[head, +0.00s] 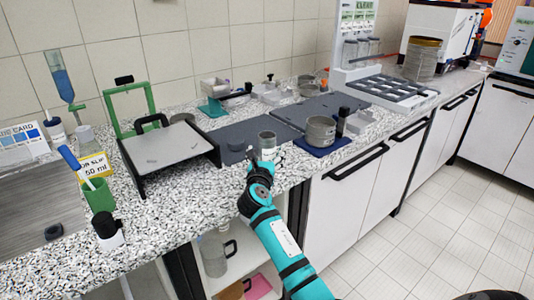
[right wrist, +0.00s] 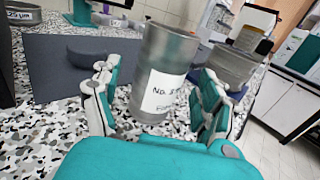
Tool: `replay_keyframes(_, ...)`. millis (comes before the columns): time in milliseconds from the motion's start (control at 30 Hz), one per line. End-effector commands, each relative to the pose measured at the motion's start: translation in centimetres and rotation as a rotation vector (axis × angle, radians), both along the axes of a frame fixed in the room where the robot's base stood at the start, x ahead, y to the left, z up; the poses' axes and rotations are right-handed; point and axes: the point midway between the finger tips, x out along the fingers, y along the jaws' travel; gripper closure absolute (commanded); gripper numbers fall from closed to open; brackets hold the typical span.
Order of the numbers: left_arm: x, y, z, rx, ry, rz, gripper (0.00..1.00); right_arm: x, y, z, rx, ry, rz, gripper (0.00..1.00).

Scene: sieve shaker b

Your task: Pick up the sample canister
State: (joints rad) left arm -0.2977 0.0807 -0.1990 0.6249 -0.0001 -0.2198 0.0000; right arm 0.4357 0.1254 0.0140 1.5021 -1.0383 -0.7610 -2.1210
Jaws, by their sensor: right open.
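The sample canister (right wrist: 166,62) is a grey cylinder with a white handwritten label, standing upright on the speckled counter. In the head view the canister (head: 267,139) is near the counter's front edge. My right gripper (right wrist: 155,92) is open, with one finger to the left and one to the right of the canister and a gap visible on the left. Whether either finger touches it is not clear. In the head view the right gripper (head: 264,165) is just in front of the canister and hides its lower part. My left gripper is not in view.
A sieve (head: 320,130) on a blue mat stands to the right of the canister, and it shows close in the wrist view (right wrist: 232,66). A dark grey mat (head: 232,151) lies behind and left. A black-framed plate (head: 165,148) is further left. White cabinets are below the counter.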

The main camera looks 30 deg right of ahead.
Motion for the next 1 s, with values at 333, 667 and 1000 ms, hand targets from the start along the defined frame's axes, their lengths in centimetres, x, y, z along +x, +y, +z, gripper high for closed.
replay_keyframes(333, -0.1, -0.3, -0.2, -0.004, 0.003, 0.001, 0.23, 1.8, -1.4, -0.1, 0.001, 0.000, 0.001, 0.23)
replay_keyframes(667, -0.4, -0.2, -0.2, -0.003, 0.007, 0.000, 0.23, 1.7, -1.4, 0.0, 0.001, 0.001, 0.000, 0.55)
replay_keyframes(1000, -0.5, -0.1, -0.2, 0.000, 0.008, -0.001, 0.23, 1.7, -1.4, 0.0, 0.001, 0.001, 0.000, 0.99)
